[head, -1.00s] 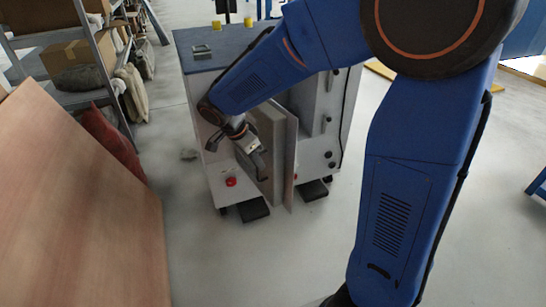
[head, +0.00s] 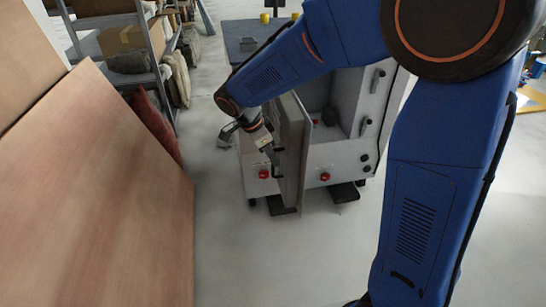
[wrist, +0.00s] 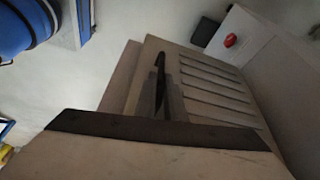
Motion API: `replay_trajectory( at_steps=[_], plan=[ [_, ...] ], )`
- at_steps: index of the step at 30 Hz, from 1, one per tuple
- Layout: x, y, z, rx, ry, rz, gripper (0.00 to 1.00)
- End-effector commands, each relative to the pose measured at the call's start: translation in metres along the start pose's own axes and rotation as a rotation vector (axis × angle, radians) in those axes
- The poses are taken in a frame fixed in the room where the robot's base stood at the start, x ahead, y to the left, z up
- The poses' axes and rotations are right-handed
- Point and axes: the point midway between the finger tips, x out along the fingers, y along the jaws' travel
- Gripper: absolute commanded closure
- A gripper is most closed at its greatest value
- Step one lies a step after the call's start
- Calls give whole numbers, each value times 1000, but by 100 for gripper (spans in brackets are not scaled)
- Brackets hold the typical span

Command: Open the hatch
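The hatch (head: 292,150) is a grey door on the front of a grey cabinet (head: 345,155). It stands swung well out from the cabinet, nearly edge-on in the head view, and the dark interior shows to its right. Its dark handle (head: 278,168) is on the face towards my gripper (head: 272,155). In the wrist view the hatch (wrist: 222,88) shows a louvred face, and the dark handle (wrist: 160,62) runs between the two grey fingers of my gripper (wrist: 162,97). The fingers look closed around the handle; their tips are partly hidden.
A large wooden panel (head: 95,190) stands at the left, with shelving (head: 150,50) and a red cushion (head: 155,125) behind it. Red knobs (head: 325,176) sit on the cabinet front. The floor (head: 275,260) before the cabinet is clear.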

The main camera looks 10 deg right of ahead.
Motion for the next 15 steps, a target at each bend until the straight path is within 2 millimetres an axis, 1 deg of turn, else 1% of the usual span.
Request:
replay_trajectory(
  at_steps=[1,2,3,11,15],
  plan=[
    [-1,-2,-1,0,0,-4,81],
    [-1,-2,-1,0,0,-4,74],
    [-1,-2,-1,0,0,-4,72],
    [-1,-1,-1,0,0,-2,72],
    [-8,-1,-1,0,0,-3,72]
  ],
)
